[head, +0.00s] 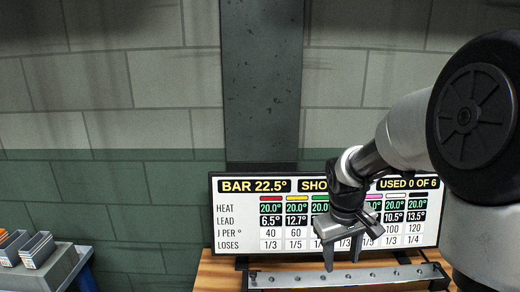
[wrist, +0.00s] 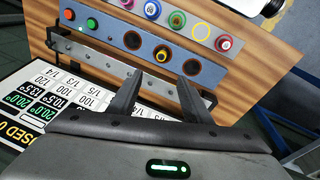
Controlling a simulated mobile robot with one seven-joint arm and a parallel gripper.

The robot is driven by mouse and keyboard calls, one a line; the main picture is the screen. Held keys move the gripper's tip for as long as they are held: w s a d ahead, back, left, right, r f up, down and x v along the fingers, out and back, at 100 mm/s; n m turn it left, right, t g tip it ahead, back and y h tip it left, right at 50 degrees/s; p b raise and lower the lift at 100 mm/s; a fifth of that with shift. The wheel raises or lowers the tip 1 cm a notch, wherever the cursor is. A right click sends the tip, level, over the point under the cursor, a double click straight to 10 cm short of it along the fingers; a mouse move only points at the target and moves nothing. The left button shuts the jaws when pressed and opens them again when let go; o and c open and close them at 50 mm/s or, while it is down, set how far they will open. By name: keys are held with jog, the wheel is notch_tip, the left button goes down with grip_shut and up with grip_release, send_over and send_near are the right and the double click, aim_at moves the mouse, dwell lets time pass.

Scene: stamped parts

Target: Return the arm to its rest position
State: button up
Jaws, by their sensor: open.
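My gripper (head: 342,264) hangs down at the end of my bent arm in the head view, in front of the display board. Its two fingers stand apart with nothing between them. In the wrist view my open gripper (wrist: 160,84) reaches over a grey metal bar (wrist: 100,68) on the wooden bench (wrist: 262,62). The same bar (head: 300,279) lies below the fingertips in the head view. I cannot tell the exact gap between fingertips and bar.
The display board (head: 227,226) stands behind the bar, close to my gripper. A blue-grey strip (wrist: 107,33) on the bench carries coloured round pieces and dark round openings. More coloured round pieces sit beyond it. A grey tray (head: 62,268) with small boxes stands at left.

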jog(key=s+a+r+m+t, duration=0.1)
jog(key=s+a+r+t, duration=0.1)
jog(key=s+r, duration=0.4)
jog(key=s+a+r+m+t+y, duration=0.1)
jog(key=s+a+r, duration=0.3)
jog(key=s, duration=0.9)
notch_tip(320, 180, up, 3)
jog(key=shift+a+f+m+t+y, duration=0.1)
jog(key=shift+a+m+t+y, duration=0.15)
jog(key=shift+m+t, duration=0.2)
jog(key=shift+w+d, duration=0.1)
jog(key=shift+d, duration=0.05)
